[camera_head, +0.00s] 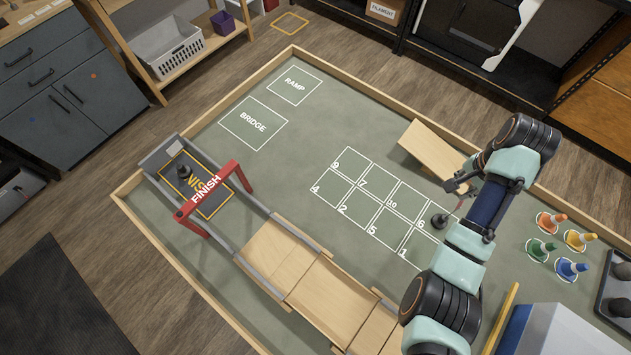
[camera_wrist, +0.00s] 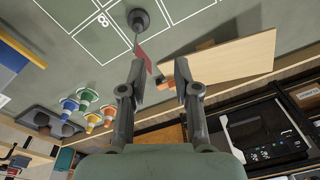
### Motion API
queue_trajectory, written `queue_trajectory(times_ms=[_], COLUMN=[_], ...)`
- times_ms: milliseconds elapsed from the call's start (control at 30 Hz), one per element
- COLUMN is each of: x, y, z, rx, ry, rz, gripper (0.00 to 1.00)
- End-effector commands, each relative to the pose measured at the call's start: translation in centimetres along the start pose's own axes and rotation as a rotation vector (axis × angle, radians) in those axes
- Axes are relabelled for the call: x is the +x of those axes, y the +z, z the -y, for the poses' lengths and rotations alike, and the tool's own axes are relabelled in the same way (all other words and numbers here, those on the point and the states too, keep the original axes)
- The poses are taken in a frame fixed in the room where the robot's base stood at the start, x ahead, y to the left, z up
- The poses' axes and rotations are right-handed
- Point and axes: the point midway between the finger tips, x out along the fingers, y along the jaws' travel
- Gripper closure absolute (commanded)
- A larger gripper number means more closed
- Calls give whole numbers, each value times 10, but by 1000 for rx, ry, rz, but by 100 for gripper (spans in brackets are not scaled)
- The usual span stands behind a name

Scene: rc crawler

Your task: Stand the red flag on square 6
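The red flag has a dark round base (camera_head: 438,220) that appears to rest within square 6 (camera_head: 421,223), upright as far as I can tell. In the wrist view, its base (camera_wrist: 138,20) stands beside square 8 (camera_wrist: 103,22), and its thin pole leads to the red cloth (camera_wrist: 144,56). My gripper (camera_head: 457,186) is just above and behind the flag. In the wrist view, my gripper (camera_wrist: 160,72) is open, with the cloth close to the left finger; I cannot tell if they touch. My arm hides part of the grid's right end.
A wooden ramp piece (camera_head: 432,150) lies just behind my gripper. Several coloured cones (camera_head: 552,222) stand to the right. The wooden track (camera_head: 320,287) and red finish arch (camera_head: 208,200) are at left and front. The mat's back left is clear.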

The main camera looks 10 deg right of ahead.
Motion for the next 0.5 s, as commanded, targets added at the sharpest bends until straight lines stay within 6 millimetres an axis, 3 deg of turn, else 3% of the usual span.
queue_trajectory(times_ms=[100, 167, 233, 300, 400, 500], x=[1, -11, -34, -63, -105, -136], y=[76, 129, 195, 258, 329, 370], z=[76, 110, 136, 144, 136, 122], rx=[-301, -486, -691, -865, -1048, -1150], ry=[-140, -237, -358, -474, -617, -711], rz=[-165, -276, -409, -532, -679, -775], gripper=[69, 69, 69, 69, 69, 69])
